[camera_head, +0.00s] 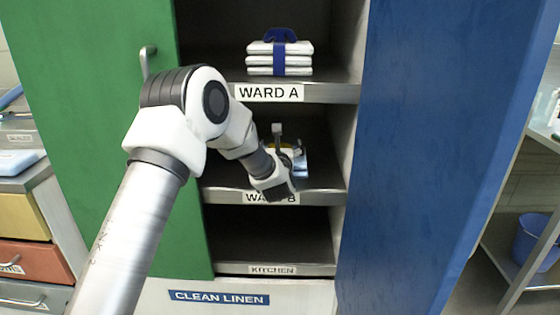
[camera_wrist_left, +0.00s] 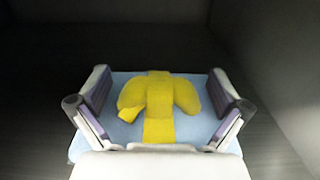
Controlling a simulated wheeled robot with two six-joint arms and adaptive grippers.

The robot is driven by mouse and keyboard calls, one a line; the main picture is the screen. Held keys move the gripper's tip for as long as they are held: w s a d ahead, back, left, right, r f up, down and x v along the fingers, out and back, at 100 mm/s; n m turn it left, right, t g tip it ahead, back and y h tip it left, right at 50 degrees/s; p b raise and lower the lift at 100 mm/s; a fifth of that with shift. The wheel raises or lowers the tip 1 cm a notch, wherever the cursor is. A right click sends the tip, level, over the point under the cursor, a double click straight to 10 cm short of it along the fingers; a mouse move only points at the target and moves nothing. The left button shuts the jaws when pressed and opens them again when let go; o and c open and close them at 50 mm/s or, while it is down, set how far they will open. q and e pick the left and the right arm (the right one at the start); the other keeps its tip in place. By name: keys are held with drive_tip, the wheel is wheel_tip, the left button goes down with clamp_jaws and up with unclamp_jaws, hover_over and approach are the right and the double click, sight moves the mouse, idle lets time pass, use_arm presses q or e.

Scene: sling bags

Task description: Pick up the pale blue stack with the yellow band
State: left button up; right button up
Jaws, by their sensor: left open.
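The pale blue stack (camera_head: 301,165) sits on the middle shelf, labelled WARD B, mostly hidden behind my left gripper in the head view. In the left wrist view the pale blue stack (camera_wrist_left: 124,130) lies straight ahead, with a yellow band (camera_wrist_left: 158,97) tied in a bow across its top. My left gripper (camera_wrist_left: 158,115) is open, its fingers apart at the left and right of the bow. I cannot tell whether the fingers touch the stack. In the head view the left gripper (camera_head: 285,160) reaches into the WARD B compartment. My right gripper is not in view.
A white stack with a blue band (camera_head: 279,60) sits on the WARD A shelf (camera_head: 325,92) above. The KITCHEN shelf (camera_head: 315,268) below looks empty. A green door (camera_head: 110,90) stands at the left and a blue door (camera_head: 440,130) at the right of the compartments.

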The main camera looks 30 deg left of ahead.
use_arm(q)
drive_tip(key=shift+r, duration=0.1)
drive_tip(key=c, duration=1.6)
drive_tip(key=shift+c, duration=1.3)
